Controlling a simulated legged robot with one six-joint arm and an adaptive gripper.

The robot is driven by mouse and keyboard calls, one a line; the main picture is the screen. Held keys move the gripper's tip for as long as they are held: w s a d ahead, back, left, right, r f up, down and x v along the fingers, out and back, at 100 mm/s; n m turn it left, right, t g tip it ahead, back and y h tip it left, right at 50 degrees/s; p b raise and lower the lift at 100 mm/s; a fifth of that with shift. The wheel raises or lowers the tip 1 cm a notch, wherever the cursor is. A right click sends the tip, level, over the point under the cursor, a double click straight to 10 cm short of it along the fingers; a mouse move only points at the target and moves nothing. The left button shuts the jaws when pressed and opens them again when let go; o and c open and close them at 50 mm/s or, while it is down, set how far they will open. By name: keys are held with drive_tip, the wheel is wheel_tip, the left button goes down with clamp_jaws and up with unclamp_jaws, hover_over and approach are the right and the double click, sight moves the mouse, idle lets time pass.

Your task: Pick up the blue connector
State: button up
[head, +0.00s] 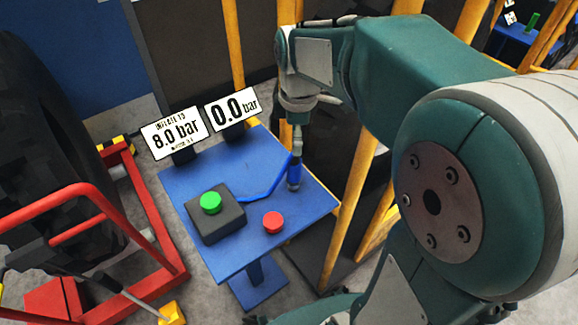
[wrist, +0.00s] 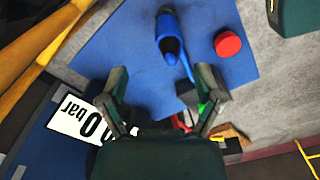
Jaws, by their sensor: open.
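The blue connector (head: 293,176) stands upright on the blue table (head: 230,262), near its back right side, with a blue hose running from it to the left. In the wrist view the connector (wrist: 168,32) lies at the top centre, with a dark tip. My gripper (head: 297,138) is above the connector in the head view; its fingers are small and partly hard to make out there. In the wrist view my gripper (wrist: 163,82) is open and empty, its two fingers apart, with the connector beyond the fingertips.
A black box with a green button (head: 211,202) and a red button (head: 273,222) stand on the table. Two signs, "8.0 bar" (head: 172,133) and "0.0 bar" (head: 232,109), stand at its back. A red frame (head: 150,215) with a large tyre (head: 45,150) is left; yellow posts (head: 350,205) are right.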

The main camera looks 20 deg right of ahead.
sight(293, 173)
wheel_tip(293, 173, down, 4)
drive_tip(key=shift+s+d+f, duration=0.1)
drive_tip(key=shift+d+f, duration=0.05)
drive_tip(key=f, duration=0.2)
drive_tip(key=a+f, duration=0.1)
drive_tip(key=f, duration=0.2)
drive_tip(key=shift+s+a+f, duration=0.2)
drive_tip(key=shift+s+f, duration=0.05)
drive_tip(key=shift+f, duration=0.05)
drive_tip(key=shift+d+f, duration=0.15)
drive_tip(key=shift+d, duration=0.15)
drive_tip(key=c, duration=1)
